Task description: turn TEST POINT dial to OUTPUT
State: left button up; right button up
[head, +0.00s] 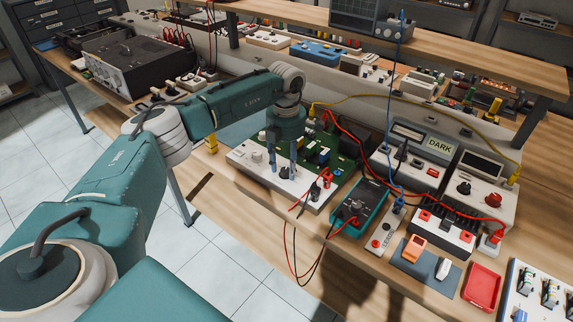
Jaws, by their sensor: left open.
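My left arm comes in from the left, and its gripper (282,170) points down over the white front panel (258,172) of a green circuit board (345,163). Its two fingers are apart, one on each side of a small dark knob (283,173) on the panel. I cannot tell whether they touch it. A pale round knob (257,156) sits just left of the fingers. The lettering is too small to read, so I cannot tell which knob is the TEST POINT dial or where OUTPUT lies. My right gripper is not in view.
Right of the board are a teal multimeter (359,208) with red and black leads, an instrument with a screen reading DARK (440,145), and a red tray (481,287). Loose leads hang over the bench's front edge. A black-topped instrument (140,62) stands at the far left.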

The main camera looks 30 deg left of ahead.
aim_at(286, 169)
pick_arm(q)
notch_tip(286, 169, up, 12)
dwell(0.4)
jog(key=shift+f, duration=0.15)
